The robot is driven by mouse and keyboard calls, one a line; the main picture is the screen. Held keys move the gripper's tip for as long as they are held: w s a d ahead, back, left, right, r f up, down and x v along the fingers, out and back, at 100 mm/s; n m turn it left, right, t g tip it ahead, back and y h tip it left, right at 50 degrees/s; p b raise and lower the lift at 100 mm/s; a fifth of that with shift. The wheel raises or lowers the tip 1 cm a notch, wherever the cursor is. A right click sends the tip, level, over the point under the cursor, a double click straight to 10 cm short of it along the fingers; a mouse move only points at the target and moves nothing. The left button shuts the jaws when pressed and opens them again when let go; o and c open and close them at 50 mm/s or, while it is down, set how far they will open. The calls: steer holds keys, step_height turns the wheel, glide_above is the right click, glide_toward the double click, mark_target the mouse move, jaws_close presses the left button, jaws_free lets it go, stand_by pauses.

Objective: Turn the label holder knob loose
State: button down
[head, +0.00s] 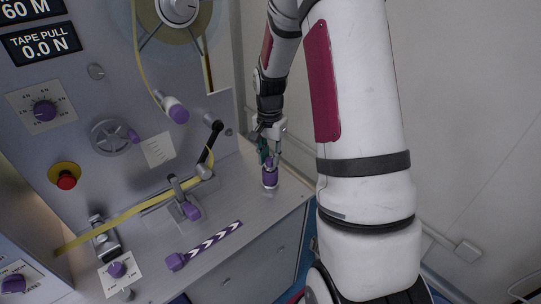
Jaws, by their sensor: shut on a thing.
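My gripper (268,157) points down over the right end of the bench top. It is shut on the upper part of a small upright purple piece (270,180) with a pale lower end. The fingers hide part of its top. I cannot tell for certain whether this piece is the label holder knob. A small white label (158,150) with markings is on the machine's upright panel, left of my gripper. Other purple knobs are on the machine, including one (192,211) by the tape guide and one (178,112) on the panel.
A black-handled lever (211,143) stands left of my gripper. Yellow tape (125,213) runs low across the machine. A purple arrow-marked strip (212,241) lies on the bench top (240,211). A red stop button (66,180) is on the panel. The bench's right edge is close to my gripper.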

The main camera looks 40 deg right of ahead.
steer(key=n+p, duration=0.1)
steer(key=n, duration=0.3)
steer(key=shift+s+n, duration=0.1)
steer(key=shift+n, duration=0.2)
steer(key=n+p, duration=0.1)
steer(key=n, duration=0.3)
steer(key=shift+r+n+p, duration=0.1)
steer(key=shift+n+p, duration=0.2)
steer(key=n+p, duration=0.1)
steer(key=n, duration=0.3)
steer(key=shift+n+p, duration=0.75)
steer(key=shift+n, duration=1.15)
steer(key=c, duration=1.4)
jaws_free()
steer(key=shift+o, duration=0.2)
